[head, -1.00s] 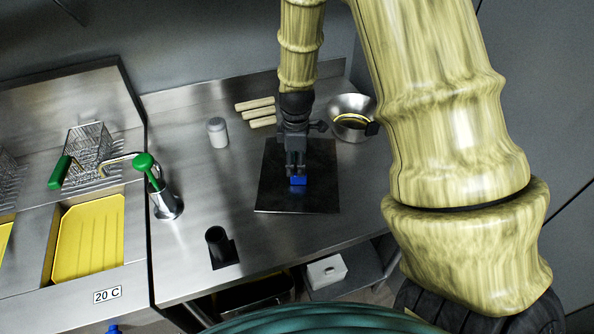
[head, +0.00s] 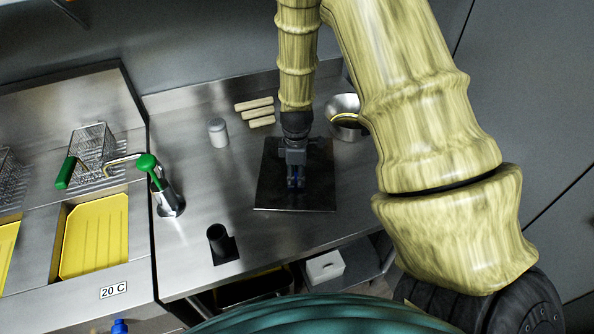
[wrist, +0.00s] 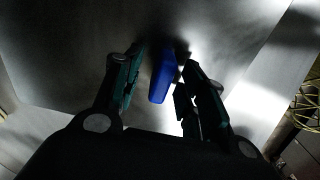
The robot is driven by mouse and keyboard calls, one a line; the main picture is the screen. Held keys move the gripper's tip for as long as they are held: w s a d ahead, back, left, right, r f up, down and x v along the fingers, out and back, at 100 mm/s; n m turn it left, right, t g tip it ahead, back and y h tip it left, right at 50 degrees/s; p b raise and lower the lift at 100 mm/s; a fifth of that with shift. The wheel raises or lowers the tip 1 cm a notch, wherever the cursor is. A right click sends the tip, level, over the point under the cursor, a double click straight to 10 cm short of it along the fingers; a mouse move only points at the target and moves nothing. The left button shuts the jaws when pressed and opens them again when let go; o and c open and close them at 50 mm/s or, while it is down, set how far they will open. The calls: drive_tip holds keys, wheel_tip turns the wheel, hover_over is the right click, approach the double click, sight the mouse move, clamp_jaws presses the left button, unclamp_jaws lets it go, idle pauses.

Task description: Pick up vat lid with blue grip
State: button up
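The vat lid (head: 272,188) is a dark, flat, square plate lying on the steel counter. Its blue grip (wrist: 162,75) shows in the wrist view between my two fingers, with a gap on each side. In the head view only a little blue shows between the fingers. My gripper (head: 296,180) points down over the lid with its fingers apart, one on either side of the grip. Whether the fingertips touch the plate cannot be seen.
Behind the lid lie several pale rolls (head: 255,112) and a grey-white jar (head: 218,132). A metal bowl (head: 343,106) stands at right.

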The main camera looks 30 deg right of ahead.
clamp_jaws()
drive_tip(key=shift+r, duration=0.1)
